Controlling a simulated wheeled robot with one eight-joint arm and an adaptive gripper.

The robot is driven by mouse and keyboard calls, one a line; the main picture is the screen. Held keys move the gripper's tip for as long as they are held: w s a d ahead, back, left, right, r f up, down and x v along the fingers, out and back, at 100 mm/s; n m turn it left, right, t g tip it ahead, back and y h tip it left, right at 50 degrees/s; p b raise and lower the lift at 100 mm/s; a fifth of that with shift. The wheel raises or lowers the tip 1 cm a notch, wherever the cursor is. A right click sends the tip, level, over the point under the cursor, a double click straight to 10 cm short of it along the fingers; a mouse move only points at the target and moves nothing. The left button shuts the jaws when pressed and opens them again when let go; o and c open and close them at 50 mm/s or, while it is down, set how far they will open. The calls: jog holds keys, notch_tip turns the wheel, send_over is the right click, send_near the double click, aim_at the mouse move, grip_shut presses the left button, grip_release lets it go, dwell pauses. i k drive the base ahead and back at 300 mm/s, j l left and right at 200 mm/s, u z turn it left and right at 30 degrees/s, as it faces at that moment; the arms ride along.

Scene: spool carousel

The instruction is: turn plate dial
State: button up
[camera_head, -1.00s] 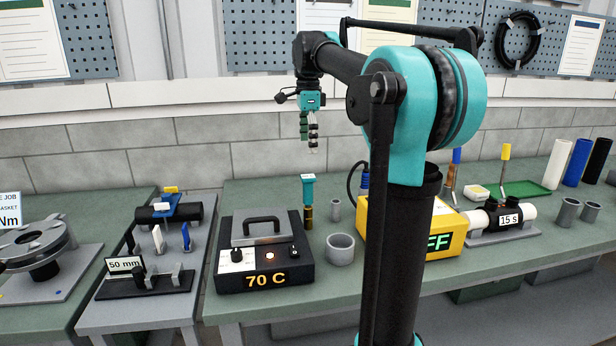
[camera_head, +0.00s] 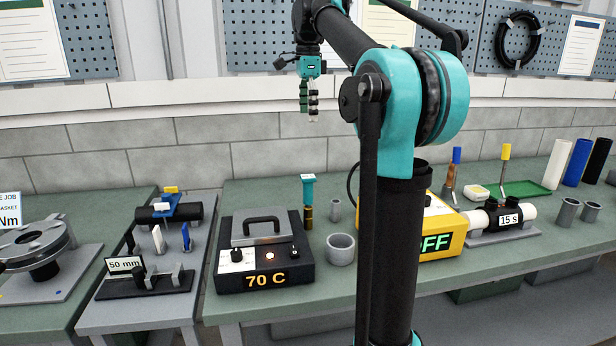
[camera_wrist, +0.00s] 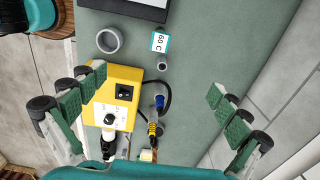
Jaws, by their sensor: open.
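The hot plate is a black box (camera_head: 265,262) with a "70 C" display on the left part of the green bench. Its front panel has a black dial on a white patch (camera_head: 237,256), an orange light and another dark knob (camera_head: 294,253). A grey block with a black handle sits on top. My gripper (camera_head: 309,116) hangs fingers down, high above and behind the bench in the picture, apart from the plate. In the wrist view, my gripper (camera_wrist: 157,84) is open and empty. Only a dark corner of the plate (camera_wrist: 150,5) shows there; its dial is out of view.
A teal-topped probe (camera_head: 308,190) and a grey cup (camera_head: 340,250) stand right of the plate. A yellow box (camera_head: 440,235) reading "OFF" is partly behind my arm. In the wrist view, the yellow box (camera_wrist: 105,75) lies below my fingers. A gauge stand is left.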

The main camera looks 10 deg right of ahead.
aim_at(236, 255)
jog(key=k, duration=1)
